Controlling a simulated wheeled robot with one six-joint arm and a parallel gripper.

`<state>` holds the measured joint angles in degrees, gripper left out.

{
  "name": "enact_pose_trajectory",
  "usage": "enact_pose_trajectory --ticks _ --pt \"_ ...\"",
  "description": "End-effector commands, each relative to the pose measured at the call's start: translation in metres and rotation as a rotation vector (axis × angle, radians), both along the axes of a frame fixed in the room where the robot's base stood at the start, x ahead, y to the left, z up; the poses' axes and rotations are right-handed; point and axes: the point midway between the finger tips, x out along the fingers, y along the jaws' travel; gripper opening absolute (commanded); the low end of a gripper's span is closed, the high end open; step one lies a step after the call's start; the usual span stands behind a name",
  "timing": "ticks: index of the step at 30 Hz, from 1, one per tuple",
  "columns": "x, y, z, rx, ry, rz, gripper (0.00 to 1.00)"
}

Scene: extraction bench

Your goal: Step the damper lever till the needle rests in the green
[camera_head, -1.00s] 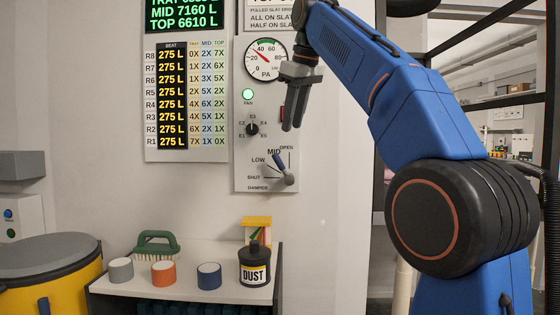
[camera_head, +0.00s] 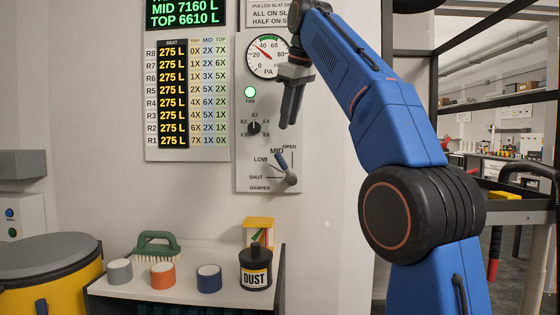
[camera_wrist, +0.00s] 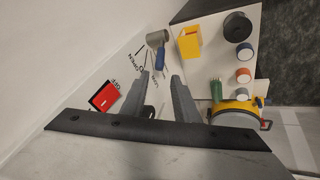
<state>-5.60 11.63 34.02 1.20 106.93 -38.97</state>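The damper lever (camera_head: 281,160) has a blue handle on a grey pivot, low on the wall panel (camera_head: 265,120). It leans up and left toward the MID mark. It also shows in the wrist view (camera_wrist: 160,58), beyond my fingertips. The gauge (camera_head: 267,56) at the panel top has a red needle pointing up and left, around 20 to 40. Green shows along the dial's upper edge; my wrist covers the dial's right side. My gripper (camera_head: 288,112) points down in front of the panel, above the lever and apart from it. The wrist view shows its fingers (camera_wrist: 160,85) spread and empty.
A red switch (camera_wrist: 104,97) sits left of my fingers in the wrist view. A selector knob (camera_head: 254,128) and a lit green fan lamp (camera_head: 250,92) are on the panel. Below, a shelf (camera_head: 225,291) bears several cups, a brush (camera_head: 157,246) and a dust bottle (camera_head: 256,268).

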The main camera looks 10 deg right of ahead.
Motion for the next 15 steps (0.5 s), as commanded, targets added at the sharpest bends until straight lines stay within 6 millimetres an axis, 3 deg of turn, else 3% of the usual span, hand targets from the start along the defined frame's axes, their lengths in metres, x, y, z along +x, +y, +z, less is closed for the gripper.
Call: enact_pose_trajectory --ticks 15 --pt "0.034 0.005 -0.067 -0.001 0.002 0.0 0.28"
